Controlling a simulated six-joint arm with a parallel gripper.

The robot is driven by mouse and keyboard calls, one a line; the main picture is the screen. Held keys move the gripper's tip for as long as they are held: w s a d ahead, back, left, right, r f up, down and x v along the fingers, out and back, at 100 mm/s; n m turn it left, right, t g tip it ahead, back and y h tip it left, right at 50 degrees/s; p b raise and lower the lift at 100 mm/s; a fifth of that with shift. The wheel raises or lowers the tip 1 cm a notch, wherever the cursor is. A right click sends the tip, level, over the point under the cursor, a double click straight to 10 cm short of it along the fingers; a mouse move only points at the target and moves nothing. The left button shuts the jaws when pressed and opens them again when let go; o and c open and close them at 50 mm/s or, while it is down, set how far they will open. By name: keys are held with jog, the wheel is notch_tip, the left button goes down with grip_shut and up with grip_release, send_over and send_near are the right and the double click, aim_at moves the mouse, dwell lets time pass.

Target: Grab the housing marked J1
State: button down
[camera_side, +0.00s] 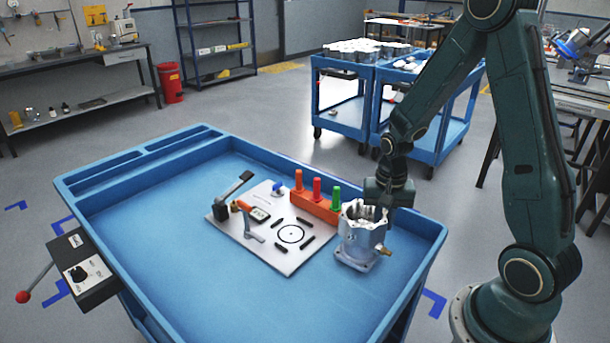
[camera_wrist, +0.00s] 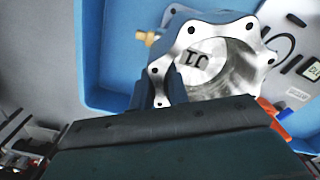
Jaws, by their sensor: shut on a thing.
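The housing (camera_side: 358,240) is a silver-grey machined cylinder with a scalloped top flange, a square foot and a brass fitting. It stands upright on the right part of the blue cart's tray. In the wrist view I look down into the housing (camera_wrist: 225,72), and the mark J1 reads upside down inside its bore. My gripper (camera_side: 378,203) points down at the housing's rim from the right. In the wrist view my gripper (camera_wrist: 163,90) is shut on the near edge of the rim. The far finger's contact is partly hidden.
A white fixture plate (camera_side: 285,258) with a black circle, clamps and a gauge lies left of the housing. An orange block (camera_side: 315,205) with red, orange and green pegs stands close behind it. The blue tray (camera_side: 190,290) has raised walls, with free floor at left and front.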

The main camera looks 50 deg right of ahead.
notch_tip(320, 180, up, 18)
jog(key=shift+r, duration=0.15)
dwell(0.5)
jog(key=shift+w, duration=0.15)
dwell(0.5)
